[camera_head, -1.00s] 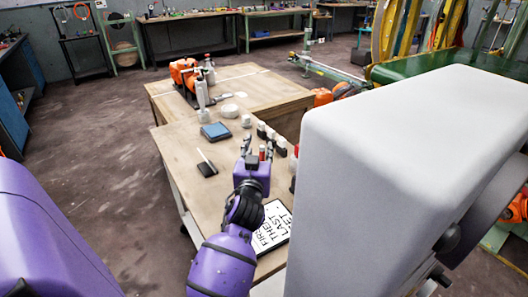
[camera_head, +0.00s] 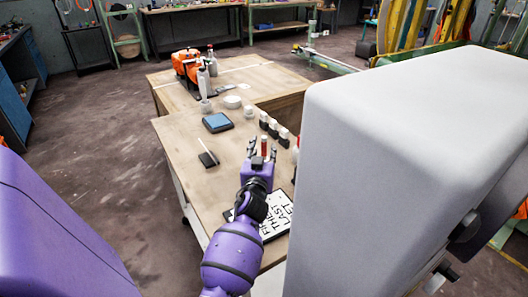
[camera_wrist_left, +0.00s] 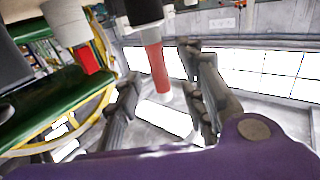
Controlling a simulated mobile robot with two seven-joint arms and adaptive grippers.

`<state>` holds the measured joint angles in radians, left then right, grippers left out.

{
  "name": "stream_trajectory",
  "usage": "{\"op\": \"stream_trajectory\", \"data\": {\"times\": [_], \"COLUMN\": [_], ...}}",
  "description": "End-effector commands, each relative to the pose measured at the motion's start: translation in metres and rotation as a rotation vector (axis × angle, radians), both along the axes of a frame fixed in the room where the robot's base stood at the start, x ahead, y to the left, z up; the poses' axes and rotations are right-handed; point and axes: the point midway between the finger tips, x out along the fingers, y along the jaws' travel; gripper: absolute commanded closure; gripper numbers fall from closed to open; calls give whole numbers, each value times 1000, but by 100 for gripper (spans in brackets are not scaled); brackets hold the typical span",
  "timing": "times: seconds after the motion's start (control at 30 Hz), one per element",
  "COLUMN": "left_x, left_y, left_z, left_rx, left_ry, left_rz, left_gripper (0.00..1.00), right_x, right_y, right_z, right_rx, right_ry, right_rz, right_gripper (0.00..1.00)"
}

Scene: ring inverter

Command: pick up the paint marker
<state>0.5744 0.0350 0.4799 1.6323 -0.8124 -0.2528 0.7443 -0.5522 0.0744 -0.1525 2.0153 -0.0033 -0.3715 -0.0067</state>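A slim red-topped item that looks like the paint marker (camera_head: 264,146) stands between the fingers of my left gripper (camera_head: 262,150) in the head view. In the left wrist view the marker (camera_wrist_left: 154,66) shows a red part below a pale band and a dark part. It hangs between the two dark fingers of the left gripper (camera_wrist_left: 160,95), with gaps visible on both sides. The fingers are spread and do not visibly close on it. The purple palm hides part of its surroundings. My right gripper is not in view.
Several black-and-white bottles (camera_head: 273,128) stand in a row just beyond the gripper. A lettered white board (camera_head: 277,215) lies under my forearm. A blue-topped box (camera_head: 217,122) and a black block (camera_head: 208,160) lie to the left. Bare wooden tabletop (camera_head: 180,135) surrounds them.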

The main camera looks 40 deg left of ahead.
Motion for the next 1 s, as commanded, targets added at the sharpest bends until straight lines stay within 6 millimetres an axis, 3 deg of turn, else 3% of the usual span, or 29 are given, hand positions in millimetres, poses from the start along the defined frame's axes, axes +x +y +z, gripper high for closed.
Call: {"op": "stream_trajectory", "data": {"times": [0.13,0.43,0.7,1.0], "left_x": [17,21,21,21], "left_y": [9,12,11,11], "left_z": [0,0,0,1], "left_rx": [0,0,0,0], "left_ry": [-1,0,0,-1], "left_rz": [-1,0,0,0], "left_gripper": [63,63,98,100], "right_x": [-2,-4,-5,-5], "right_y": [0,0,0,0], "right_z": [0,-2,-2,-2], "right_rx": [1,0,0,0], "right_ry": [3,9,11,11], "right_rz": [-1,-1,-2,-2], "right_gripper": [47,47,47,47]}}
